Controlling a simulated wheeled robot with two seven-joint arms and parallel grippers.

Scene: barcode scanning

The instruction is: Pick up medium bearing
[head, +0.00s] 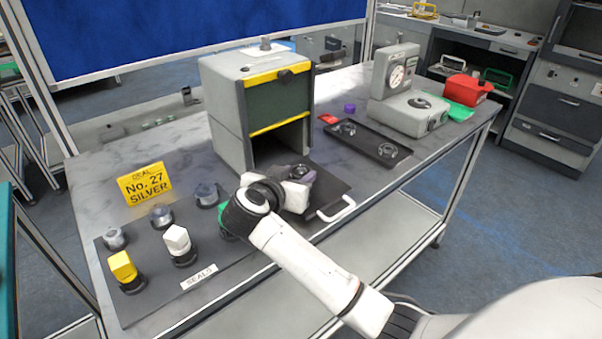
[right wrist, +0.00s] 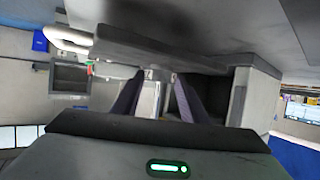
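My right gripper (head: 305,174) is low over the black sliding tray (head: 333,178) in front of the grey machine's opening. In the right wrist view its two dark purple fingers (right wrist: 158,75) stand apart. A small grey shape (right wrist: 150,73) shows between the fingertips; whether it is a bearing, and whether the fingers touch it, I cannot tell. Two metal ring-like bearings, one (head: 346,128) farther back and one (head: 387,151) nearer, lie in a dark tray (head: 366,140) to the right. Which is the medium one is unclear. My left gripper is not in view.
The grey machine (head: 228,110) with yellow edges stands behind my gripper. The seals mat (head: 145,300) with several seals is at left, by a yellow sign (head: 145,184). A dial gauge (head: 398,72) and red box (head: 467,89) stand at back right. A white handle (head: 336,209) edges the sliding tray.

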